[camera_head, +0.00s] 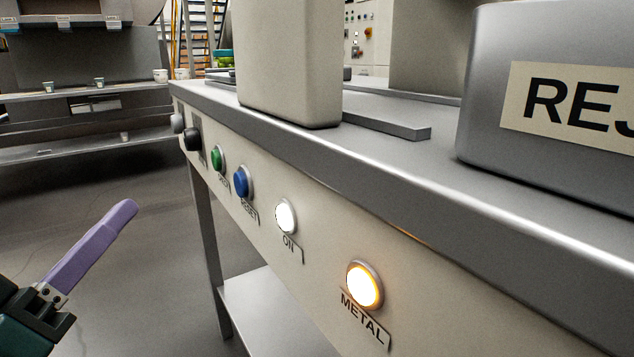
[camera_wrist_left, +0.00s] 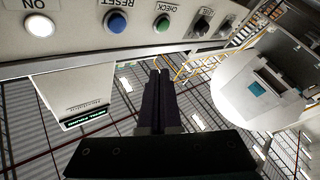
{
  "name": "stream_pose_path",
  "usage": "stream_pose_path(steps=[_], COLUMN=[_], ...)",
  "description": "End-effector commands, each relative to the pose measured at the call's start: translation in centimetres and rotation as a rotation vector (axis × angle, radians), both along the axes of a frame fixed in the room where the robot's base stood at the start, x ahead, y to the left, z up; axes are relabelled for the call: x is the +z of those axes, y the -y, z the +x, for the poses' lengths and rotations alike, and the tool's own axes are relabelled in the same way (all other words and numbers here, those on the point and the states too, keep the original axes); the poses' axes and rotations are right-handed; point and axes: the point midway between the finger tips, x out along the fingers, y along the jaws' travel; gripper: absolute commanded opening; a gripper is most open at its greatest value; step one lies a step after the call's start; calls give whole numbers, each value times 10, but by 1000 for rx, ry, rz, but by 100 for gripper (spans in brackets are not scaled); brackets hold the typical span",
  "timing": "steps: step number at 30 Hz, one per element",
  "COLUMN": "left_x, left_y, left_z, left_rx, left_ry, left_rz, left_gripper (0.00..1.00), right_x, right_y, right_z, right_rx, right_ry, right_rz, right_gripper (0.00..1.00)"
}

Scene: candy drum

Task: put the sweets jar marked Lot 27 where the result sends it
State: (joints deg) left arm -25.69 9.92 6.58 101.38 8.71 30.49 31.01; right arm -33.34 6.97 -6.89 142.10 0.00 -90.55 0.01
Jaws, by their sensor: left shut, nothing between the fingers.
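The METAL lamp (camera_head: 364,286) glows amber on the bench's front panel. The ON lamp (camera_head: 286,216) beside it is lit white. A grey bin (camera_head: 490,75) with a label beginning "REJ" stands on the bench at right, cut off by the frame. My left gripper (camera_head: 122,212) is at lower left in the head view, in front of and apart from the panel. Its purple fingers are shut and empty; they also show in the left wrist view (camera_wrist_left: 159,78). No jar marked Lot 27 is visible. My right gripper is out of view.
The panel also has a blue RESET button (camera_head: 241,182), a green button (camera_head: 217,158) and dark knobs (camera_head: 192,138). A pale upright housing (camera_head: 290,70) stands on the bench. Shelves with small cups (camera_head: 47,86) are at far left. Floor between is open.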

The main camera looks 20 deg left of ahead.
Motion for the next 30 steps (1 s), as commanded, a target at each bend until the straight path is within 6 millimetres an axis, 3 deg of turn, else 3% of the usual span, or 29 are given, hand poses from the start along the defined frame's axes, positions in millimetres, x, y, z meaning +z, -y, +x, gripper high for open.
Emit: stream_pose_path(steps=[18,30], left_x=[0,0], left_y=[48,56], left_z=[57,65], left_rx=[0,0], left_ry=[2,0], left_rz=[-2,0], left_gripper=[0,0], right_x=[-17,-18], right_y=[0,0], right_z=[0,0], right_rx=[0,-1], right_ry=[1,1], right_rz=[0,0], right_gripper=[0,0])
